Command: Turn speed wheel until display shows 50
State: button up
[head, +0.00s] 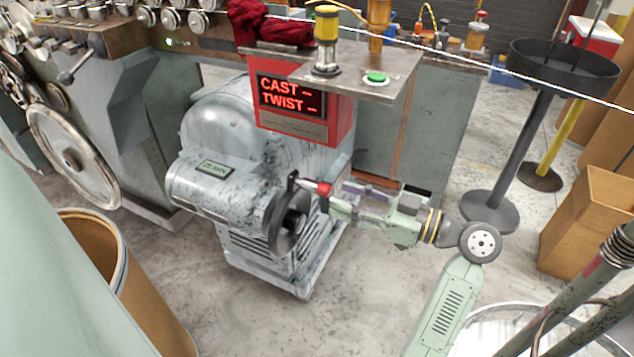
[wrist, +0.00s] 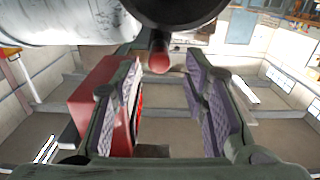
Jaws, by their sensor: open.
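The speed wheel (head: 287,222) is a dark handwheel on the right end of the grey speckled machine. Its crank handle has a red tip (head: 322,188) pointing right, toward my gripper (head: 338,197). My gripper is open at the handle's end. In the wrist view the red tip (wrist: 159,62) shows between the two purple-padded fingers of my gripper (wrist: 160,80), with a gap on each side. The dark wheel (wrist: 175,10) is at the top there. The red display box (head: 300,125) reads "CAST –" and "TWIST –", with no number visible.
A grey shelf (head: 395,88) with a green button (head: 376,77) juts out above my gripper. A brown barrel (head: 130,270) stands at lower left, and a black stand (head: 510,160) and cardboard box (head: 590,220) at right. The floor below my gripper is clear.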

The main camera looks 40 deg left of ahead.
aim_at(297, 181)
jog(key=p+x, duration=0.1)
jog(key=x, duration=0.6)
jog(key=shift+a+p, duration=0.3)
jog(key=shift+a, duration=0.05)
jog(key=shift+c, duration=0.2)
grip_shut()
